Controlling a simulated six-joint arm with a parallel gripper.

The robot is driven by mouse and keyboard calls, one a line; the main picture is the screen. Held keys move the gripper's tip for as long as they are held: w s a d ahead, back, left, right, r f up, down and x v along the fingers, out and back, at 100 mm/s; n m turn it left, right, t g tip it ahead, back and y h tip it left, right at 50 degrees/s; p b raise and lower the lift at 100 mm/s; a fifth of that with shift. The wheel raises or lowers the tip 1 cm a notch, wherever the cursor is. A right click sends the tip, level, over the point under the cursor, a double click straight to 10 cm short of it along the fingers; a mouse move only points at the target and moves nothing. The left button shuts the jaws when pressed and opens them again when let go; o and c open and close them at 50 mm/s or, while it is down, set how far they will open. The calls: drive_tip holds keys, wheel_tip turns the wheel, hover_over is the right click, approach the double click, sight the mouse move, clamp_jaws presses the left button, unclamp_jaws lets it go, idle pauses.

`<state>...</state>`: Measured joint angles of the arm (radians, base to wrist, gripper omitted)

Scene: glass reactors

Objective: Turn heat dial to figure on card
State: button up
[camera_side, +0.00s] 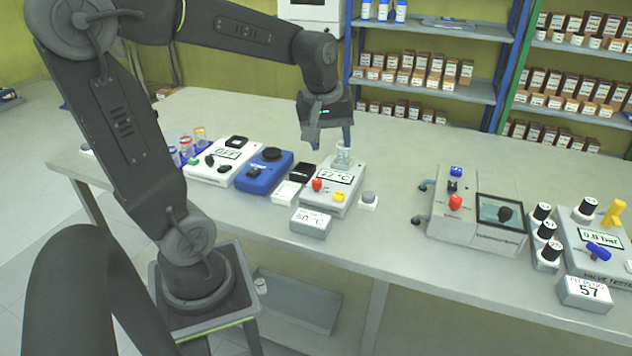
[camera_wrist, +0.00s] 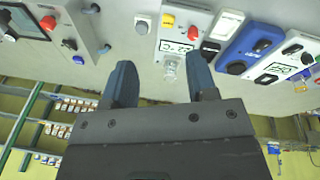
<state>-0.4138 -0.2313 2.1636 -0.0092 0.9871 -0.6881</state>
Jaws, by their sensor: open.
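A pale heater unit (camera_side: 330,190) stands mid-table with a display (camera_side: 333,176) that seems to read 27 °C. It has a red knob (camera_side: 317,184) and a yellow one (camera_side: 339,196). A grey round knob (camera_side: 369,197) sits on a small white base at its right side. I cannot tell which is the heat dial. A card (camera_side: 311,220) in front shows a figure in °C, perhaps 60. A clear glass vessel (camera_side: 342,156) stands at the unit's back. My gripper (camera_side: 328,146) is open and empty above the back; in the wrist view the vessel (camera_wrist: 172,68) appears between the fingers.
A blue unit (camera_side: 264,172) and a white unit (camera_side: 217,162) reading OFF stand to the left. A grey box with a red knob (camera_side: 455,202) and a valve tester (camera_side: 597,236) stand to the right. The table behind the heater is clear.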

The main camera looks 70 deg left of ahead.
sight(317, 180)
drive_tip(key=w+a+f+n+g, duration=0.1)
drive_tip(key=a+f+n, duration=0.1)
drive_tip(key=a+n, duration=0.3)
drive_tip(key=w+a+f+n+g, duration=0.1)
drive_tip(key=a+f+n, duration=0.25)
drive_tip(key=a, duration=0.35)
drive_tip(key=shift+n+h, duration=0.25)
drive_tip(key=shift+h, duration=0.15)
drive_tip(key=f, duration=1.3)
drive_tip(key=shift+w+a, duration=0.3)
drive_tip(key=c, duration=0.9)
drive_tip(key=shift+c, duration=0.2)
